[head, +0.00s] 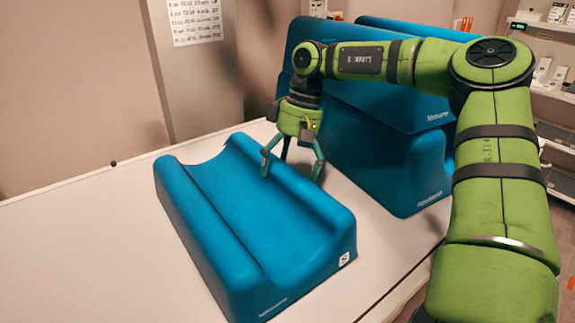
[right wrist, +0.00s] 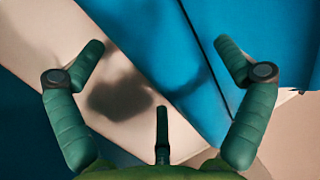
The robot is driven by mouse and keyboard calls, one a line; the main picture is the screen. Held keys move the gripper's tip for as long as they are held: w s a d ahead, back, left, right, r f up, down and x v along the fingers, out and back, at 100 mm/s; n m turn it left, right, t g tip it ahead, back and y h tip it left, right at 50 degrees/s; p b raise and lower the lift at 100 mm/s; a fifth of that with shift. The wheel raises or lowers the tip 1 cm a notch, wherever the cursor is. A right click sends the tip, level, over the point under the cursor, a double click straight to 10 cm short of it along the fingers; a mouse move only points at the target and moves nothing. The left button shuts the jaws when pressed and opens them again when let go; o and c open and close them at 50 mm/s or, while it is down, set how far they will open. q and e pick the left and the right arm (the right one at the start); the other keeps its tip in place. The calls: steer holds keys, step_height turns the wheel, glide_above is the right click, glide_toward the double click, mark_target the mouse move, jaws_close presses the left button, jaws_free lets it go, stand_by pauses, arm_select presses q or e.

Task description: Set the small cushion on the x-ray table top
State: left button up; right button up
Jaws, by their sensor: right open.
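The small cushion (head: 255,215) is a blue foam block with a long trough and a white "S" label, lying on a white table top (head: 70,245). My right gripper (head: 292,168) is open and empty, pointing down at the far right edge of the cushion, beside the larger cushions. I cannot tell whether its fingers touch the cushion. In the right wrist view the open fingers (right wrist: 160,60) are spread with nothing between them, above a pale surface with shadows and a blue cushion side. My left gripper is not in view.
Larger blue cushions (head: 385,165) stand stacked behind and right of the small one, close to my right arm. The table is bare on the left. A wall with a notice (head: 195,20) is behind; shelves with small devices (head: 545,45) are at far right.

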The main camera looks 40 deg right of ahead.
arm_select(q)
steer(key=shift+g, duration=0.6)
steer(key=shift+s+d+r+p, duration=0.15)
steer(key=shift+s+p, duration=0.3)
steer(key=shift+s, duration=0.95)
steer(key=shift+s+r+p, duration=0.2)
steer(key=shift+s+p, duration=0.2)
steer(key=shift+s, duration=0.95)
arm_select(e)
steer(key=v, duration=1.2)
